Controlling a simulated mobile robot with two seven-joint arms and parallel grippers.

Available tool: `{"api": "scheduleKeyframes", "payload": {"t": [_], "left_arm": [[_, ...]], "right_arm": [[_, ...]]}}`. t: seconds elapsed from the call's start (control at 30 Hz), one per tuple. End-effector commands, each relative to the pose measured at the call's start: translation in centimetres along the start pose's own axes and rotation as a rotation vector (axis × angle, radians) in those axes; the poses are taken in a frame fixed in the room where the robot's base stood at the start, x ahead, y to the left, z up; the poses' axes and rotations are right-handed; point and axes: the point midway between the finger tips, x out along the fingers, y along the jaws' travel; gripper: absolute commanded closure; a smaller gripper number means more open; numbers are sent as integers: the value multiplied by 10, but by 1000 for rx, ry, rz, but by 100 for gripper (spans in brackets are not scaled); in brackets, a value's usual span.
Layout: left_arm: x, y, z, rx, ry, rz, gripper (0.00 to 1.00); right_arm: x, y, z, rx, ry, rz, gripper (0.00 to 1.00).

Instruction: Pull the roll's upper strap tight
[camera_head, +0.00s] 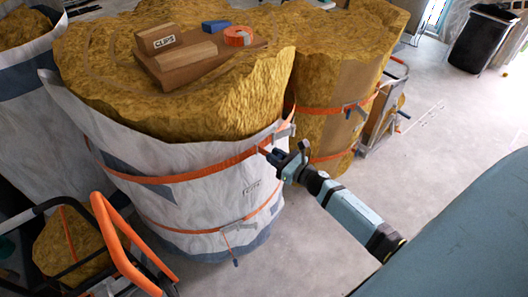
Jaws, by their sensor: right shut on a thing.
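A large roll of yellow insulation (190,85) in a pale wrap (110,135) stands upright in the middle left. Its orange upper strap (190,175) runs around the wrap and rises to a grey buckle (284,132) at the right side. My right gripper (268,154) is at the roll's right front, just below the buckle. It is shut on the upper strap's orange end, most of which the fingers hide. How taut the strap is, I cannot tell. My left gripper is not in view.
A lower orange strap (190,230) with a hanging buckle (232,240) circles the same roll. A wooden tray (190,65) with blocks and orange tape lies on top. Another strapped roll (340,90) stands behind right. An orange-handled cart (120,240) is front left.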

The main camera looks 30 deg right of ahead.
Motion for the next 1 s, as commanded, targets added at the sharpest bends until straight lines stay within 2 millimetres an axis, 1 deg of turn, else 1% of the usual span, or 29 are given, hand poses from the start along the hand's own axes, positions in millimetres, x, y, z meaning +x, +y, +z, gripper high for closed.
{"api": "scheduleKeyframes", "payload": {"t": [0.03, 0.1, 0.23, 0.37, 0.63, 0.67, 0.7, 0.77, 1.0], "left_arm": [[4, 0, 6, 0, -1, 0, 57], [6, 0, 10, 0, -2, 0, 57], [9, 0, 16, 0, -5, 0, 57], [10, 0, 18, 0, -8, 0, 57], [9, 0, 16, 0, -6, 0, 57], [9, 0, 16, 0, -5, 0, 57], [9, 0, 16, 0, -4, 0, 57], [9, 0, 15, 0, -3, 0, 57], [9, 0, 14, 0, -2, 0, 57]], "right_arm": [[-17, 0, -8, 0, 8, 0, 100], [-33, 0, -7, 0, 7, 1, 100], [-54, 0, -6, 1, 7, 1, 100], [-63, 0, -4, 1, 8, 0, 100], [-64, 0, -4, 1, 9, 0, 100], [-64, 0, -4, 1, 9, 0, 78], [-64, 0, -4, 1, 9, 0, 69], [-63, 0, -4, 1, 8, 0, 55], [-62, -1, -2, 0, 5, 0, 55]]}}
